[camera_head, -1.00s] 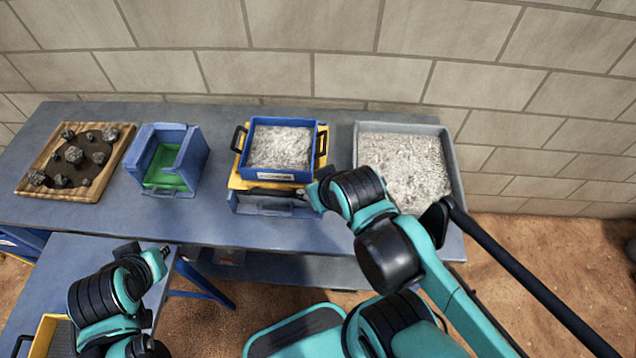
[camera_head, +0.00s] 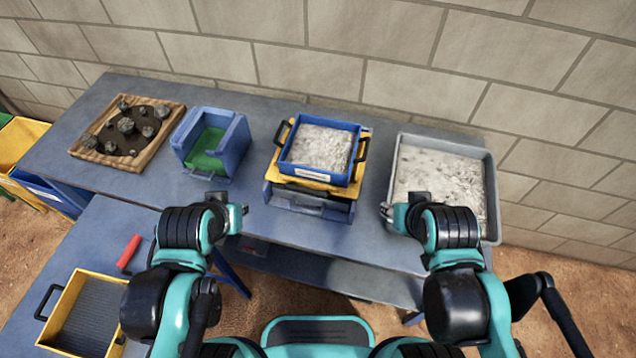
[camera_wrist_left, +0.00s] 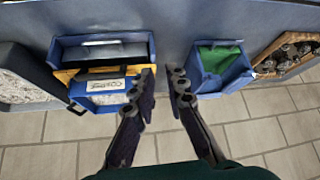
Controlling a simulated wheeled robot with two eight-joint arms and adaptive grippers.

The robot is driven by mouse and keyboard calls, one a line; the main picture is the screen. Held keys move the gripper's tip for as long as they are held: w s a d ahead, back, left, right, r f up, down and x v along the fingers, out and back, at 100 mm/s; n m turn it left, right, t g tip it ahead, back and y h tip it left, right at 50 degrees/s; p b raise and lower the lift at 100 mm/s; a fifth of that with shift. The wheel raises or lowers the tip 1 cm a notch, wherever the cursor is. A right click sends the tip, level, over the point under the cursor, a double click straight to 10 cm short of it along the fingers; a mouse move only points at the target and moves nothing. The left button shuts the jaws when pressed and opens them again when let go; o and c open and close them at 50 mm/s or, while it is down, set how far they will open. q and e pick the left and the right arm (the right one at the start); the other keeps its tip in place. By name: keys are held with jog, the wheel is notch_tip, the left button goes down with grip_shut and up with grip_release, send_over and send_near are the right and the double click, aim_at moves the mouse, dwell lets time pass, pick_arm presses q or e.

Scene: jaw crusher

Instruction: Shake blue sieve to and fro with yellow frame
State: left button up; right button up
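The blue sieve (camera_head: 319,148) holds grey crushed material and has black handles on its left and right sides. It sits on the yellow frame (camera_head: 310,186), which rests on a blue box (camera_head: 330,211) on the table. The sieve's labelled wall also shows in the left wrist view (camera_wrist_left: 105,86). My left gripper (camera_head: 240,212) is at the table's front edge, left of the sieve and apart from it. In the left wrist view its fingers (camera_wrist_left: 165,78) are spread and empty. My right gripper (camera_head: 387,211) is right of the sieve, apart from it; its fingers are too small to read.
A grey tray of crushed material (camera_head: 490,190) is at the right. A blue box with a green inside (camera_head: 215,150) and a wooden tray of rocks (camera_head: 160,135) are at the left. A second yellow-framed sieve (camera_head: 85,310) and a red cylinder (camera_head: 129,252) lie on the lower table.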

pick_arm(q)
jog(key=o, duration=0.5)
jog(key=shift+w+d+r+n, duration=0.1)
jog(key=shift+w+d+n, duration=0.1)
jog(key=shift+n, duration=0.1)
jog(key=n+g+h+p, duration=0.1)
jog(key=n+g+h, duration=0.45)
jog(key=n, duration=0.85)
send_near(305, 189)
jog(key=shift+g+y, duration=0.25)
jog(key=shift+g, duration=0.2)
jog(key=x, duration=0.2)
jog(key=b+x, duration=0.1)
jog(key=x, duration=0.2)
jog(key=w+b+x, duration=0.1)
jog(key=x, duration=0.2)
jog(key=shift+d, duration=0.2)
jog(key=shift+c, duration=0.3)
jog(key=shift+s, duration=0.1)
grip_shut()
